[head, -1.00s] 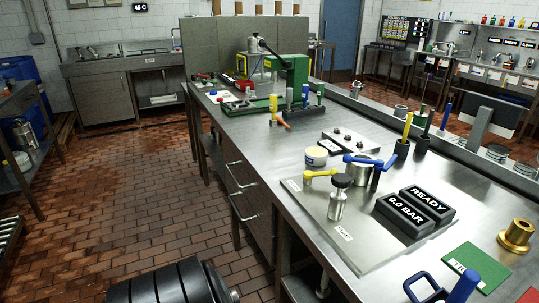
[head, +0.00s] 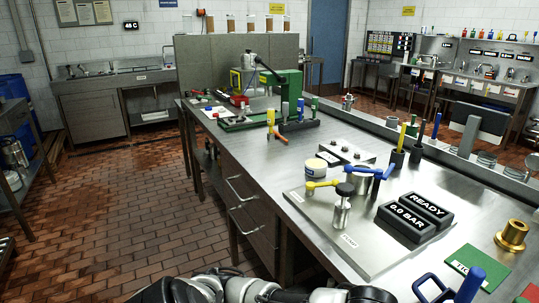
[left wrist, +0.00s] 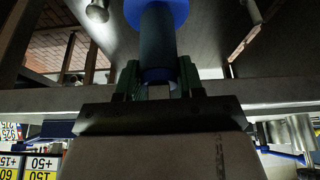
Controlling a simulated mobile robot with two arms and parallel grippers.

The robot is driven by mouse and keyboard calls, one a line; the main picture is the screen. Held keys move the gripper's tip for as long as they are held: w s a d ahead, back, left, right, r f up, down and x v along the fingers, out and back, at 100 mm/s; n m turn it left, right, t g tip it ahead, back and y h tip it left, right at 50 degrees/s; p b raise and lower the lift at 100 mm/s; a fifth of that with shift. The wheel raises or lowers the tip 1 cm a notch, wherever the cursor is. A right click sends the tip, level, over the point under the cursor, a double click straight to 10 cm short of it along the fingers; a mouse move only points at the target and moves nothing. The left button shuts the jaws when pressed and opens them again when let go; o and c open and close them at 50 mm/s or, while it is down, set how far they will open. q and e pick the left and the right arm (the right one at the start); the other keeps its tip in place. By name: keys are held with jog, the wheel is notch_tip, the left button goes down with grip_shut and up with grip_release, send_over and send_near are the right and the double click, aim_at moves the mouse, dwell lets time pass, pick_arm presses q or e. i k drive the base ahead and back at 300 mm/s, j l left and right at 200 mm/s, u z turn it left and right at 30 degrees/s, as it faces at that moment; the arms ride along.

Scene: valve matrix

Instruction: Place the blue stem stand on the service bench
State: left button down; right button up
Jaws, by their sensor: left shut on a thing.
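My left gripper (left wrist: 158,88) shows in the left wrist view with its two green-edged fingers shut on a dark cylinder with blue collars, which looks like the blue stem stand (left wrist: 157,42). In the head view my left arm runs along the bottom edge, in front of the bench; its fingers and the held stand cannot be made out there. The steel service bench (head: 258,155) fills the middle and right of the head view. My right gripper is not in view.
A plate with a metal valve body (head: 342,212), yellow and blue handles and a black READY display (head: 417,213) covers the bench's near middle. A brass flange (head: 512,236), a green mat (head: 474,262) and blue-handled parts lie to the right. Stems stand in dark cups behind.

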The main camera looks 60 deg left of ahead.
aim_at(265, 156)
jog(key=j+u, duration=0.1)
jog(key=j, duration=0.4)
jog(key=i+j+u, duration=0.15)
jog(key=j, duration=0.4)
jog(key=i+j+u, duration=0.1)
jog(key=j, duration=0.4)
jog(key=i+j+u, duration=0.1)
jog(key=j, duration=0.4)
